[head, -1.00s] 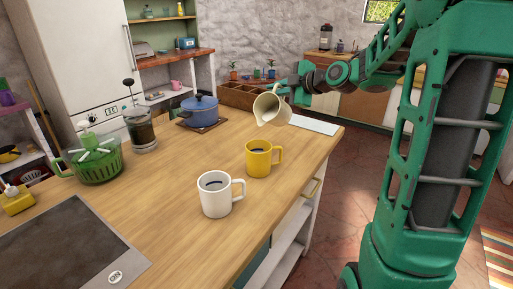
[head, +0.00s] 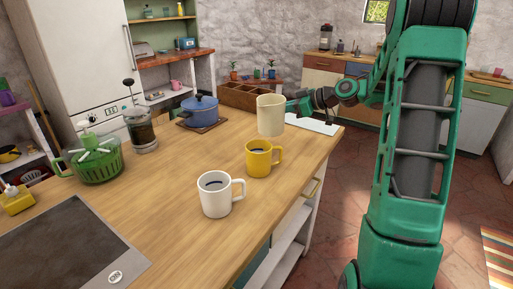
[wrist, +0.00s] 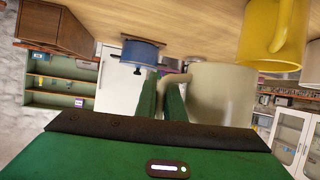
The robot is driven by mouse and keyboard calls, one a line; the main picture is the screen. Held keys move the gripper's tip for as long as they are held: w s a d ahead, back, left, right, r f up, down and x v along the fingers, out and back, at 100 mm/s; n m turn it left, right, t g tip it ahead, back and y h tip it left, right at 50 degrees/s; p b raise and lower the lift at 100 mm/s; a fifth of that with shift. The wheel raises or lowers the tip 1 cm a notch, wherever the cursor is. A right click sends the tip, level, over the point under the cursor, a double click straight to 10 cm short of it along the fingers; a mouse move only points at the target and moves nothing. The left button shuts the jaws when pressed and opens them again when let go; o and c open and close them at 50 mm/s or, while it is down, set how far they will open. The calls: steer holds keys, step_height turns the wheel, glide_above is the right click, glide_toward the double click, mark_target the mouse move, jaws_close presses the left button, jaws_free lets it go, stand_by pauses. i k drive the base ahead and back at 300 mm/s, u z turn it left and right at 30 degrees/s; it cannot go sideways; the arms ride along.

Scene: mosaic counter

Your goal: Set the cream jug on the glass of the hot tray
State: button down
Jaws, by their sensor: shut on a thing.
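The cream jug (head: 270,116) is upright at the far right part of the wooden counter, behind the yellow mug; I cannot tell whether its base touches the wood. My gripper (head: 291,108) is at its right side, shut on the jug's handle. In the wrist view, which is upside down, the jug (wrist: 222,95) fills the space beside my fingers (wrist: 162,98) and its handle runs between them. The hot tray (head: 62,248), with dark glass and an "ON" mark, lies at the near left of the counter. Its visible glass is bare.
A blue pot (head: 199,111), a French press (head: 141,131), a green spinner (head: 94,160) and a wooden box (head: 243,96) line the far side. Mid-counter is clear.

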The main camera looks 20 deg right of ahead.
mark_target(69, 247)
steer(key=z, duration=0.5)
steer(key=k, duration=1.3)
steer(key=u, duration=1.45)
steer(key=i, duration=1)
steer(key=u, duration=0.05)
